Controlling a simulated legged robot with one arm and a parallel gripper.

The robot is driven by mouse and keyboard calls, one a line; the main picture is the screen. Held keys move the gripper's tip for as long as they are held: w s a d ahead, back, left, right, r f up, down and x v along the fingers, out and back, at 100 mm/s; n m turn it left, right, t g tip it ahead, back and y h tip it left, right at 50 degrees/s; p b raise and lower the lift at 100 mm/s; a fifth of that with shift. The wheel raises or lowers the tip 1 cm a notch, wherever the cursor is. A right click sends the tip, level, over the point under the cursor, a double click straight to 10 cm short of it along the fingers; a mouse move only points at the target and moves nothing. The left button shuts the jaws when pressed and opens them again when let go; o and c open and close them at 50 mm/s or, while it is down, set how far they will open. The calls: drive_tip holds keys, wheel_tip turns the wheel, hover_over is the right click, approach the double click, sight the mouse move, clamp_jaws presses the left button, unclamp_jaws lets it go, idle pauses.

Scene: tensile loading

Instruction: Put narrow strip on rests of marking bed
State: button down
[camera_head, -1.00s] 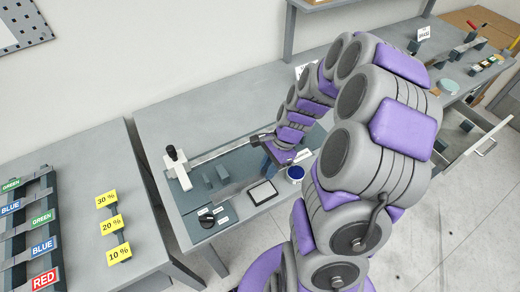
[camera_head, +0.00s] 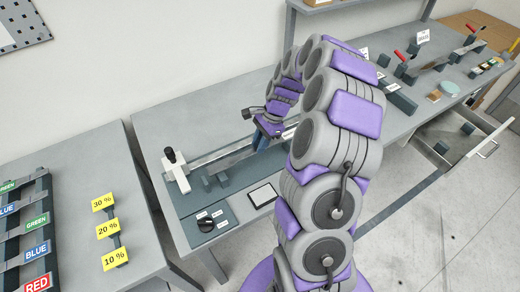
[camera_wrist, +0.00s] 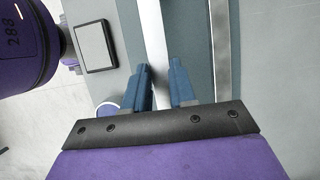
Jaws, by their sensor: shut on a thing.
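The narrow strip (camera_head: 234,160) is a long thin grey bar. My gripper (camera_head: 262,142) is shut on it, and the strip reaches out to the left over the marking bed. In the wrist view the strip (camera_wrist: 153,40) runs up between the two blue fingers of my gripper (camera_wrist: 162,78). The marking bed (camera_head: 192,203) is a dark blue-grey plate with a long pale rule and a white end post with a black knob. A small block-like rest (camera_head: 222,179) stands near the strip's left end. I cannot tell whether they touch. My arm hides the bed's right part.
A framed pale pad (camera_head: 263,194) lies in front of the bed; it also shows in the wrist view (camera_wrist: 95,45). A black round object (camera_head: 207,222) with small labels sits at the front left corner. Yellow percent signs (camera_head: 108,230) stand on the left table.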

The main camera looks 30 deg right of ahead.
wheel_tip(320, 180, down, 3)
drive_tip(key=shift+s+f+b, duration=0.1)
drive_tip(key=shift+f+b, duration=0.1)
drive_tip(key=shift+b, duration=0.25)
drive_tip(key=shift+r, duration=0.1)
drive_tip(key=c, duration=0.9)
unclamp_jaws()
